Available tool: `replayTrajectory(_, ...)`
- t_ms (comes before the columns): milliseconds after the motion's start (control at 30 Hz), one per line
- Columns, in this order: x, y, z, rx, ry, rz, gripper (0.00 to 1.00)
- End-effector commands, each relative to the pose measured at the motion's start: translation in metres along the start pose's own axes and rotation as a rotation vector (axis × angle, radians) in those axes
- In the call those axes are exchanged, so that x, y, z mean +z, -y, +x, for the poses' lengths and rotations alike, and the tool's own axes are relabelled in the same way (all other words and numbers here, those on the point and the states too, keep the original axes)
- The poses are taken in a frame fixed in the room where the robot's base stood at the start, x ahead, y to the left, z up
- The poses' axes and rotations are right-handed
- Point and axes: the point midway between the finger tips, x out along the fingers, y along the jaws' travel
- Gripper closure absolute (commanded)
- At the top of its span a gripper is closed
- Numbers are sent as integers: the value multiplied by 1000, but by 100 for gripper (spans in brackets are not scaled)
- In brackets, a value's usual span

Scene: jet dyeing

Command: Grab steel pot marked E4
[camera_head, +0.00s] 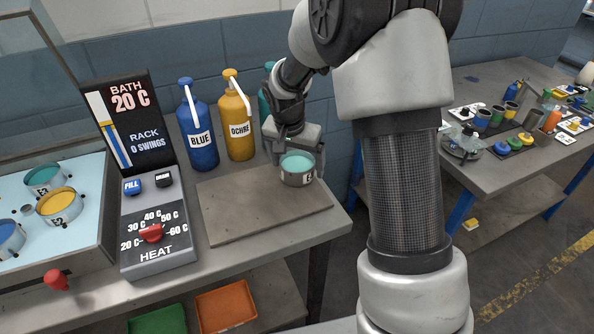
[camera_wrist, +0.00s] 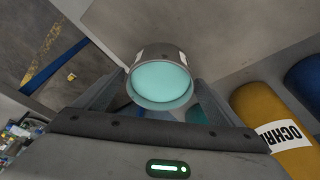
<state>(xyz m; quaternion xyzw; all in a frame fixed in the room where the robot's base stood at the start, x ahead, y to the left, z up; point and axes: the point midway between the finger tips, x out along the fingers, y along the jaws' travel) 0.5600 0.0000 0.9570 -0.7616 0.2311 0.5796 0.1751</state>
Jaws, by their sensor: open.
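A small steel pot (camera_head: 298,178) with teal liquid stands on the grey board, near its right back corner. Its white label shows an E, but the digit is not clearly readable. My gripper (camera_head: 296,157) is open at the pot, reaching in from behind it. In the wrist view the same pot (camera_wrist: 159,56) sits between the far ends of the two open fingers (camera_wrist: 157,90), one on each side. I cannot tell whether either finger touches it.
The grey board (camera_head: 238,218) is otherwise bare. Blue (camera_head: 197,130) and ochre (camera_head: 236,122) bottles stand behind it, with a teal bottle partly hidden by my gripper. The heat control box (camera_head: 155,225) is left of the board. More pots, including a yellow-filled one (camera_head: 58,207), sit in the bath.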

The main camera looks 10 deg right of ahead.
Motion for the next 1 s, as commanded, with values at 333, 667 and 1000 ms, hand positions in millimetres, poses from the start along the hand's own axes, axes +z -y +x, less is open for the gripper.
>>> replayTrajectory(333, 0, 0, -1, -1, -1, 1, 49)
replayTrajectory(667, -1, 0, -2, -2, -3, 1, 76)
replayTrajectory(1000, -10, -4, -15, -3, -3, 1, 76)
